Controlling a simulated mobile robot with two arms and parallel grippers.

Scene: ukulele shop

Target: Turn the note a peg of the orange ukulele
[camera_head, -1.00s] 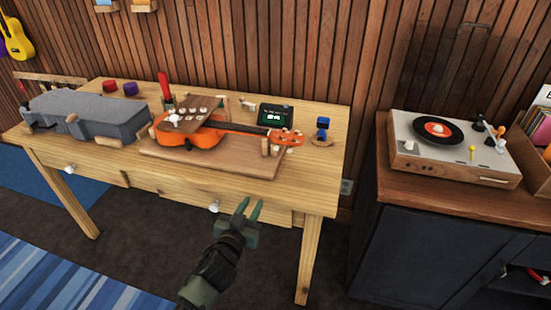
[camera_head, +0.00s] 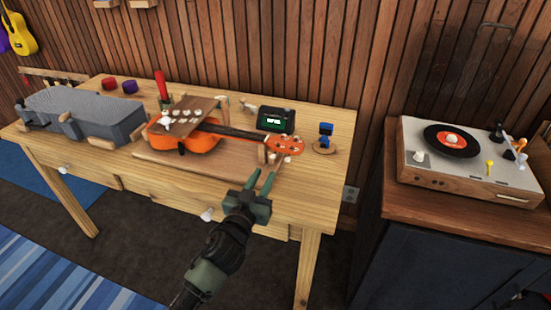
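The orange ukulele (camera_head: 205,140) lies on a wooden work board (camera_head: 190,167) on the table, its neck pointing right. Its orange headstock (camera_head: 284,145) sits at the right end, with small pale pegs around it; I cannot tell which one is the note a peg. A small black tuner (camera_head: 276,120) with a lit green screen stands behind the headstock.
A wooden panel with several white knobs (camera_head: 188,116) stands over the ukulele body. A grey case (camera_head: 85,118) lies at left. A blue item on a round stand (camera_head: 325,137) is right of the headstock. A record player (camera_head: 465,155) stands on the cabinet at right.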

